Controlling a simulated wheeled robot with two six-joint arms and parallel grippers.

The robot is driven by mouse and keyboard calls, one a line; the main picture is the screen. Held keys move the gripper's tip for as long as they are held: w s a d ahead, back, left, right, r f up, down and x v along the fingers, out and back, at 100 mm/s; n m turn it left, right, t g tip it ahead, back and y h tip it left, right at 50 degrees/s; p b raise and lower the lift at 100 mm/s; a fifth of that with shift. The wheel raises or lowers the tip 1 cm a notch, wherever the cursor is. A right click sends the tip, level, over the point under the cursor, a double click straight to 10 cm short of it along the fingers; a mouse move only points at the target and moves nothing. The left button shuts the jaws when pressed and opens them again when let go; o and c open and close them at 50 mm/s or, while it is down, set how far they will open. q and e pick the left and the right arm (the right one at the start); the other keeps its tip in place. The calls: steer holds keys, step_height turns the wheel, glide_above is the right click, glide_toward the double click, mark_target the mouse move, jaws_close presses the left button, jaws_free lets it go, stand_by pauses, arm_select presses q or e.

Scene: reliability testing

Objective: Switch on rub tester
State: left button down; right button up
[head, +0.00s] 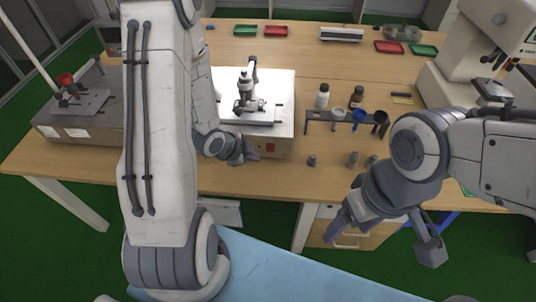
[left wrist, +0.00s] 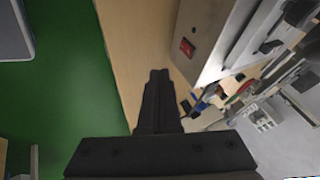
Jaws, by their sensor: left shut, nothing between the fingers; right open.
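The rub tester (head: 283,95) is a pale box with a metal stage and upright head on top, standing on the wooden table. Its red switch (head: 270,147) is low on the front face. The switch also shows in the left wrist view (left wrist: 187,47), up and to the right of the fingertips. My left gripper (head: 254,154) is shut and empty, just left of the switch in the head view. Its closed fingers show in the left wrist view (left wrist: 158,74), with a gap to the switch. My right gripper (head: 384,250) is open and empty in front of the table's edge.
A rack with cups (head: 340,118) and two bottles (head: 322,96) stand right of the tester, with small metal weights (head: 352,160) in front. Another machine (head: 75,115) stands at left, and a large white instrument (head: 450,80) at right. My left arm hides part of the table.

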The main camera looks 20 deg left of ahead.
mark_target(270, 148)
arm_select(q)
steer(key=b+x, duration=0.2)
steer(key=x, duration=0.7)
steer(key=shift+w+d+f, duration=0.1)
steer(key=shift+w+f, duration=0.15)
steer(key=shift+w+a+r+p, duration=0.1)
steer(key=shift+w+a+p, duration=0.15)
steer(key=shift+w, duration=0.35)
steer(key=shift+w+a+p, duration=0.2)
steer(key=shift+w+p, duration=0.05)
steer(key=shift+w, duration=0.35)
steer(key=shift+w+a+f, duration=0.2)
steer(key=shift+w, duration=0.35)
arm_select(e)
steer(key=shift+f, duration=0.85)
steer(key=shift+f, duration=0.1)
